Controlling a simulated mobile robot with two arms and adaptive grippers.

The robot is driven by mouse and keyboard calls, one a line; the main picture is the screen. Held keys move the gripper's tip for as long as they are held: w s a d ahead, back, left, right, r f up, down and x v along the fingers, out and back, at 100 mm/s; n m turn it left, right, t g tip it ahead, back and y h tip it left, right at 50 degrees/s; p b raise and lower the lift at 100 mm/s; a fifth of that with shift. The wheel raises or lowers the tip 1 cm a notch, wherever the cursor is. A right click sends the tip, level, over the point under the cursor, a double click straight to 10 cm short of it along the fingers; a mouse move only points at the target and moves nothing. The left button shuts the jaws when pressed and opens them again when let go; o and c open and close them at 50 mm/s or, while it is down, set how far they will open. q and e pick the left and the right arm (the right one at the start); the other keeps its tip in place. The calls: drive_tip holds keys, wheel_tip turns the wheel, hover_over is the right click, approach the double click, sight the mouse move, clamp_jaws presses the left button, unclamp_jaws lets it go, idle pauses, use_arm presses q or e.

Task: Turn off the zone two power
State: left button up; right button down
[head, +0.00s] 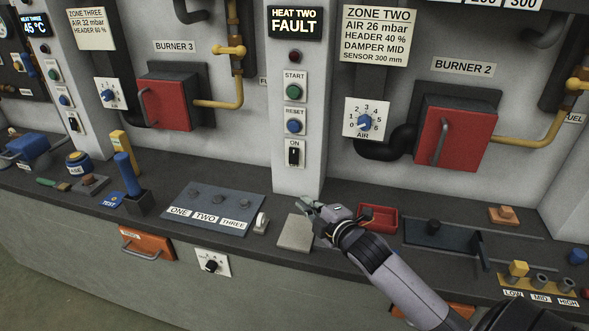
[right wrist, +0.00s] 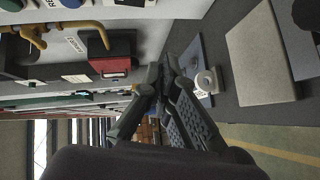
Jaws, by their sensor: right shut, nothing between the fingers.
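The zone two post carries the "HEAT TWO FAULT" display (head: 295,23). Below it are a green START button (head: 293,92), a blue RESET button (head: 293,126) and a black power switch (head: 293,154) on a white plate marked ON. My right gripper (head: 312,208) is below and slightly right of the switch, near the foot of the post and above the bench. It is apart from the switch. In the right wrist view its fingers (right wrist: 167,76) are together with nothing between them. My left gripper is not in view.
A pale flat block (head: 296,232) lies under my right gripper, with a white roll-like part (head: 261,222) to its left. A red tray (head: 377,218) stands to the right. A ONE-TWO-THREE panel (head: 212,209) is left. The Burner 2 red box (head: 455,138) juts from the wall.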

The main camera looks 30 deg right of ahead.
drive_tip(key=shift+w+d+r+n+t, duration=0.25)
drive_tip(key=shift+w+d+r+n, duration=0.1)
drive_tip(key=shift+r, duration=0.3)
drive_tip(key=shift+w+d+r+n+t, duration=0.25)
drive_tip(key=shift+d+r, duration=0.1)
drive_tip(key=shift+r, duration=0.25)
drive_tip(key=p, duration=0.2)
approach(294, 156)
drive_tip(key=w+a+f, duration=0.2)
drive_tip(key=w+a, duration=0.2)
drive_tip(key=w+d, duration=0.1)
drive_tip(key=w+d+p, duration=0.1)
drive_tip(key=shift+w+d+f, duration=0.15)
drive_tip(key=shift+d+f, duration=0.1)
drive_tip(key=shift+f, duration=0.1)
